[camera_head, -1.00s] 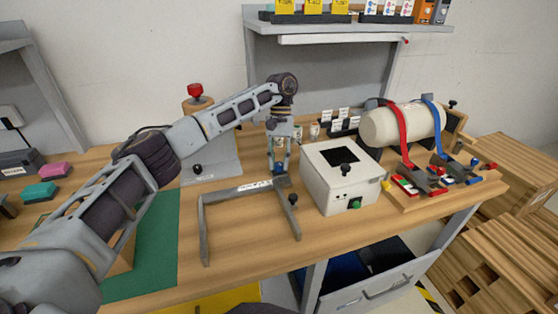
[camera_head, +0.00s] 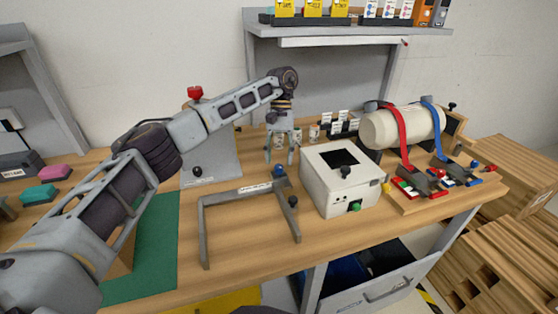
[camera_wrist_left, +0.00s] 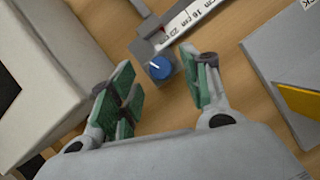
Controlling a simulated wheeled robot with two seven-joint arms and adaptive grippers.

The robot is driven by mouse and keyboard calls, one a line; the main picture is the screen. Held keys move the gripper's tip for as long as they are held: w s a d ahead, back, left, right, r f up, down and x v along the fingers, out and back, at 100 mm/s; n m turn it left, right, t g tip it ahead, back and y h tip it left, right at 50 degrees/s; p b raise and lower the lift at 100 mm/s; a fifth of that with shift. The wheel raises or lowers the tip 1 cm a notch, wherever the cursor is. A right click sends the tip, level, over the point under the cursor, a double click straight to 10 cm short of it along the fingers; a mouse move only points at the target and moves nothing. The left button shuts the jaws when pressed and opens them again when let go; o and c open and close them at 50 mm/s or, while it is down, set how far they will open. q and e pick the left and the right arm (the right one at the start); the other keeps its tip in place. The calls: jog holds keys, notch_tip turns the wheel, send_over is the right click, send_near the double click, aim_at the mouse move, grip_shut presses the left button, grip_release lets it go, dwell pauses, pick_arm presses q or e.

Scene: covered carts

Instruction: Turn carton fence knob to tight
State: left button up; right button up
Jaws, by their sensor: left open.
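The carton fence (camera_head: 205,222) is a grey U-shaped frame on the wooden bench, with a white scale strip (camera_head: 255,188) along its bar. Its blue round knob (camera_head: 279,170) sits at the bar's right end. The knob also shows in the left wrist view (camera_wrist_left: 159,68), with a small pale mark on top; I cannot read its setting. My left gripper (camera_head: 279,160) is open and empty, pointing down just above and behind the knob. In the wrist view its green-padded fingers (camera_wrist_left: 157,76) stand apart on either side of the knob, not visibly touching it. My right gripper is not in view.
A white box (camera_head: 325,195) with a dark top opening stands close to the right of the fence. A green mat (camera_head: 155,250) lies to the left. A grey stand with a red knob (camera_head: 195,92) is behind. A strapped cream roll (camera_head: 390,128) sits farther right.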

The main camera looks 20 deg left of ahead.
pick_arm(q)
jog(key=shift+v, duration=2.6)
